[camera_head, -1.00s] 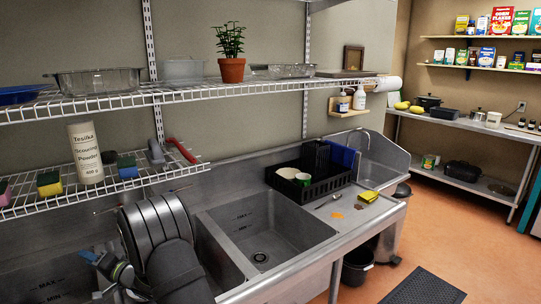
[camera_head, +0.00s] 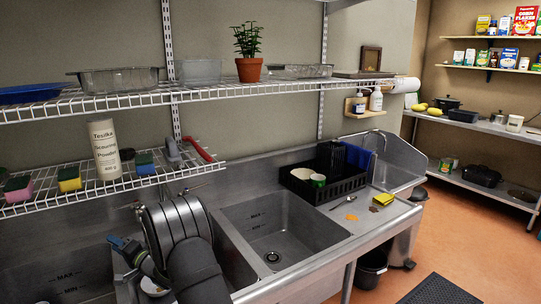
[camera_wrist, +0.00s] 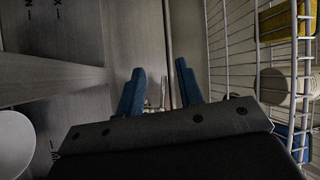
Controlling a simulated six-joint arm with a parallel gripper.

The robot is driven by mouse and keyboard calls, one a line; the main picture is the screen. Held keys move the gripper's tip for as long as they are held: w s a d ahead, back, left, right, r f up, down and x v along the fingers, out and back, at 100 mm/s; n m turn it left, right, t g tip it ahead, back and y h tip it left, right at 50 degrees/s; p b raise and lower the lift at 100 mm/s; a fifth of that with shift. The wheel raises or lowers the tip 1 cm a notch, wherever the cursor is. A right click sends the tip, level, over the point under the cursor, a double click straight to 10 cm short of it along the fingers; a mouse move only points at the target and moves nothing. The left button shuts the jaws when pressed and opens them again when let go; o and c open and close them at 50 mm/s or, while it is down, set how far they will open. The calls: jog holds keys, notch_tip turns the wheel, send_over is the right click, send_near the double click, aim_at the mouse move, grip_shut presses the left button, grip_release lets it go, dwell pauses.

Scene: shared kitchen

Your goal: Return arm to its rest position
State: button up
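My arm (camera_head: 180,235) is folded over the left part of the sink unit, below the lower wire shelf. My gripper shows as blue fingers at its left in the head view (camera_head: 126,250). In the wrist view, the two blue fingers of my gripper (camera_wrist: 158,88) stand well apart with nothing held between them. A white round dish (camera_head: 153,287) lies low beside the arm, partly hidden by it. A pale round thing also shows at the left edge of the wrist view (camera_wrist: 14,142).
The lower wire shelf (camera_head: 60,205) holds sponges (camera_head: 69,179) and a scouring powder can (camera_head: 105,149), close to the arm. The middle sink basin (camera_head: 285,240) is empty. A black dish rack (camera_head: 340,188) holds dishes. A glass dish (camera_head: 120,80) stands on the upper shelf.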

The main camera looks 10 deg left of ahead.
aim_at(118, 208)
jog(key=w+m+t, duration=0.4)
jog(key=w+m, duration=0.1)
jog(key=w, duration=0.5)
jog(key=x, duration=1.3)
jog(key=shift+w+f, duration=0.1)
jog(key=shift+f, duration=0.25)
jog(key=shift+x, duration=1.95)
jog(key=shift+s+d+n+g+y, duration=0.2)
jog(key=shift+n+g, duration=0.25)
jog(key=shift+g, duration=0.4)
jog(key=shift+s+d+n+g+y, duration=0.15)
jog(key=shift+s+d+n+g, duration=0.2)
jog(key=shift+g, duration=0.45)
jog(key=shift+s+d+n+g+y, duration=0.1)
jog(key=shift+s+n+g+y, duration=0.1)
jog(key=shift+n+g, duration=0.5)
jog(key=shift+a+m, duration=0.1)
jog(key=shift+m, duration=0.2)
